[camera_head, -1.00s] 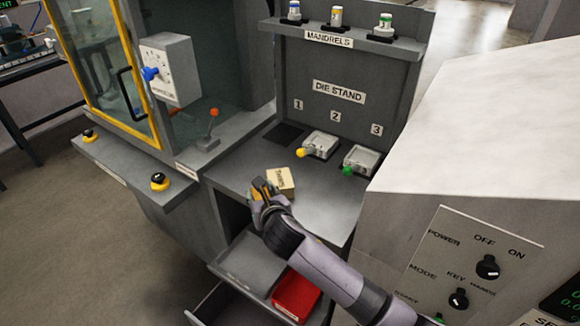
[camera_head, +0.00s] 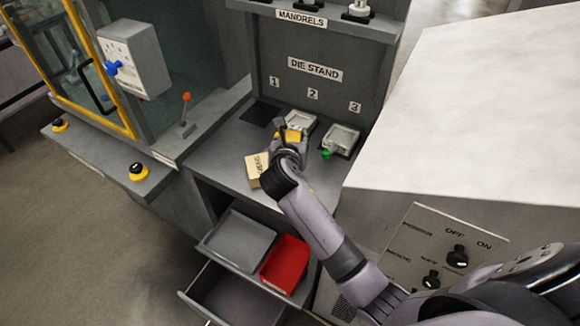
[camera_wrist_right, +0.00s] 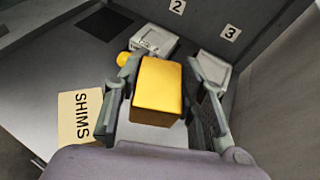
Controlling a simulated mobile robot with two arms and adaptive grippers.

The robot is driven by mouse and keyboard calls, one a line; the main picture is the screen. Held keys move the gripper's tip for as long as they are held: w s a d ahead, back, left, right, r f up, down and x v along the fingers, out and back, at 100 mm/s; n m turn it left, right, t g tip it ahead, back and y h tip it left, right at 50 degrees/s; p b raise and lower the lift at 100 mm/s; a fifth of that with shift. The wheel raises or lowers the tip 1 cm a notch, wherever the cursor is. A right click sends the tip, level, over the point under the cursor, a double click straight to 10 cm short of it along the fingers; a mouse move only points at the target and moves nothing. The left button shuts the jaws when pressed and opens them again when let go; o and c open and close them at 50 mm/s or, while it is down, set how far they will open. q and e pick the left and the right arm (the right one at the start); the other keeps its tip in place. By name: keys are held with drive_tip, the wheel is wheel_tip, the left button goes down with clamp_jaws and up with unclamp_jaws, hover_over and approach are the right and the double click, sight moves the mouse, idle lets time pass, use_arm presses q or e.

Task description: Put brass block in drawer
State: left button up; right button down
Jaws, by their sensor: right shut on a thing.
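The brass block (camera_wrist_right: 158,88) is a plain gold-coloured block between the two fingers of my right gripper (camera_wrist_right: 160,95) in the wrist view. In the head view the right gripper (camera_head: 291,142) is shut on it above the die stand's worktop, and a bit of the brass block (camera_head: 293,135) shows. A grey open drawer (camera_head: 228,303) sits low under the worktop, its inside partly covered by the shelf above. My left gripper is not in view.
A tan SHIMS box (camera_head: 256,170) lies on the worktop left of the gripper. Die fixtures (camera_head: 342,140) stand at the back. A grey tray (camera_head: 238,243) and a red bin (camera_head: 285,262) sit above the drawer. A large pale cabinet (camera_head: 450,110) stands right.

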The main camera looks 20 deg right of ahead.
wheel_tip(320, 180, down, 12)
drive_tip(key=shift+w+r+b, duration=0.1)
drive_tip(key=shift+w+b, duration=0.05)
drive_tip(key=shift+b, duration=0.25)
idle(0.3)
drive_tip(key=c, duration=1.5)
unclamp_jaws()
drive_tip(key=shift+f, duration=0.35)
drive_tip(key=o, duration=0.5)
drive_tip(key=shift+c, duration=0.2)
drive_tip(key=shift+r, duration=0.1)
